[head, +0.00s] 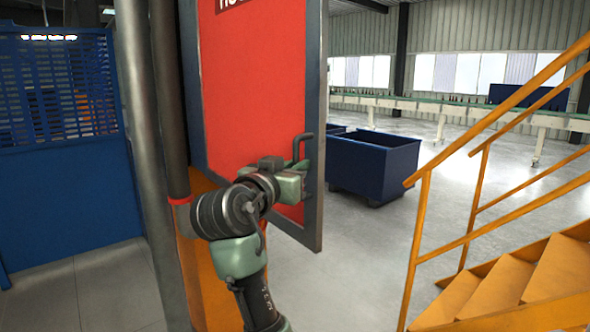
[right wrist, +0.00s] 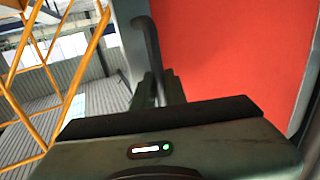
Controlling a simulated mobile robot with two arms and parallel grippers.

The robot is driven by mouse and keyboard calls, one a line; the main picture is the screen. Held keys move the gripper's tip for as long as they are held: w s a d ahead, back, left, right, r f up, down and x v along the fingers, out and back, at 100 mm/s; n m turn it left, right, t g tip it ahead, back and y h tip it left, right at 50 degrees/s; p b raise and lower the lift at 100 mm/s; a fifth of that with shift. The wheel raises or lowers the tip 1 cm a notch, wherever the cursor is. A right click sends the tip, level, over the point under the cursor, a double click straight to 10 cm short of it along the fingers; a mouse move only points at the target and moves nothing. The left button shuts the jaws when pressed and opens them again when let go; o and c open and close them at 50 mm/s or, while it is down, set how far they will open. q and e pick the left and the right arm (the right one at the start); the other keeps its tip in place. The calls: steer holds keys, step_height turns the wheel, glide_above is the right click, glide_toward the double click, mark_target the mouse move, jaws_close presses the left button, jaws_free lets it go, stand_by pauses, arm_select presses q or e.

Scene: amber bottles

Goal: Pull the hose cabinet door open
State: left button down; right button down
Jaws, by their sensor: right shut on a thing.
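The hose cabinet door (head: 250,85) is a red panel with a grey frame, left of centre in the head view. Its red face also fills the right of the right wrist view (right wrist: 230,50). A dark bar handle (head: 303,140) stands near the door's right edge; it also shows in the right wrist view (right wrist: 150,45). My right gripper (head: 303,176) is shut on the lower part of the handle, close against the door face. Its fingers (right wrist: 160,90) partly hide the handle there. My left gripper is not in view.
Grey pipes (head: 145,150) and an orange post stand left of the door. A blue bin (head: 375,165) stands on the floor behind it to the right. Yellow stairs with a railing (head: 424,230) rise at the right. Open floor lies between door and stairs.

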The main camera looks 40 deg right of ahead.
steer(key=shift+d, duration=0.1)
steer(key=c, duration=1.5)
jaws_free()
steer(key=shift+o, duration=0.2)
steer(key=b+v, duration=0.3)
steer(key=v, duration=0.5)
steer(key=shift+w, duration=0.1)
